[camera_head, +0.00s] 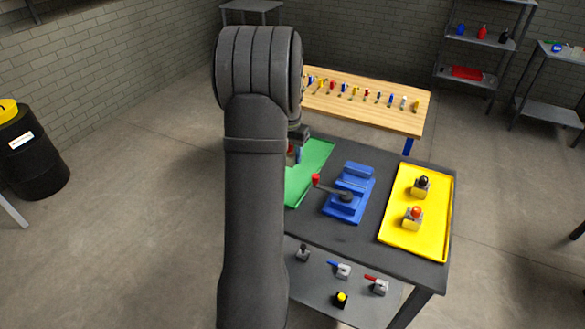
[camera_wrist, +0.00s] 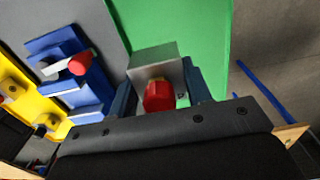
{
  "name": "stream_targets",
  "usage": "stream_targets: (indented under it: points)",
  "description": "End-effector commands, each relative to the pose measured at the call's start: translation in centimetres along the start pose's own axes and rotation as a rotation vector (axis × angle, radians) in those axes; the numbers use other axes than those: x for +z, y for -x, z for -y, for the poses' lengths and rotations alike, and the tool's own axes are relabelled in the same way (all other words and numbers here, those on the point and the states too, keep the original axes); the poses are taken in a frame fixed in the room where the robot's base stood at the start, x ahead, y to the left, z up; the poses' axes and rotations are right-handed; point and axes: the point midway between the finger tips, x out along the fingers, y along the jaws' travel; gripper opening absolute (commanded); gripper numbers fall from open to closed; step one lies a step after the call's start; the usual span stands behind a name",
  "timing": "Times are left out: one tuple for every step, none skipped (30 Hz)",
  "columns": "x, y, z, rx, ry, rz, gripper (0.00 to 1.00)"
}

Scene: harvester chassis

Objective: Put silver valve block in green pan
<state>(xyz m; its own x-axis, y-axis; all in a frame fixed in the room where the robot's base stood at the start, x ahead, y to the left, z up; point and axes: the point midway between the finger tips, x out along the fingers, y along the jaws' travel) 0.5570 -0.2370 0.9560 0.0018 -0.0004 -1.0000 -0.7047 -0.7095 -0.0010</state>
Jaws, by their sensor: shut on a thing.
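The silver valve block (camera_wrist: 152,57) with a red knob (camera_wrist: 159,96) is between the fingers of my gripper (camera_wrist: 165,90) in the wrist view. My gripper is shut on the block's sides. The green pan (camera_wrist: 205,25) lies beneath and beyond the block in that view. In the head view the green pan (camera_head: 316,163) is on the dark table, partly hidden by my arm. My gripper (camera_head: 294,155) shows there only in part over the pan's left side. Whether the block touches the pan, I cannot tell.
A blue vise (camera_head: 350,190) with a red-tipped handle stands right of the green pan. A yellow tray (camera_head: 435,228) holds two valve blocks further right. Several small valves lie on the lower shelf (camera_head: 320,285). A wooden bench (camera_head: 385,108) with tools is behind.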

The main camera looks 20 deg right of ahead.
Motion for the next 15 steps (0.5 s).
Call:
stream_targets:
  points:
    - [0.0, -0.9, -0.2, 0.001, -0.004, 0.004, 0.13]
    - [0.0, -1.4, -0.2, 0.002, -0.004, 0.004, 0.13]
    - [0.0, -2.2, -0.2, 0.002, -0.004, 0.004, 0.13]
    - [0.0, -2.8, -0.2, 0.002, -0.004, 0.004, 0.13]
    - [0.0, -3.4, -0.2, 0.002, -0.004, 0.004, 0.13]
    - [0.0, -4.1, -0.2, 0.002, -0.004, 0.004, 0.13]
    - [0.0, -4.5, -0.2, 0.002, -0.004, 0.002, 0.13]
    - [0.0, -4.9, -0.2, 0.002, -0.004, 0.002, 0.13]
    - [0.0, -5.3, -0.2, 0.002, -0.004, 0.002, 0.13]
    - [-0.1, -5.5, -0.2, 0.001, -0.004, 0.001, 0.13]
    - [-0.1, -5.7, -0.2, 0.001, -0.003, 0.0, 0.13]
    - [-0.1, -6.0, -0.2, 0.001, -0.003, 0.0, 0.13]
    - [-0.1, -6.2, -0.2, 0.001, -0.003, 0.0, 0.13]
    - [0.0, -6.4, -0.2, 0.001, -0.003, 0.001, 0.13]
    - [0.0, -6.9, -0.2, 0.002, -0.003, 0.001, 0.13]
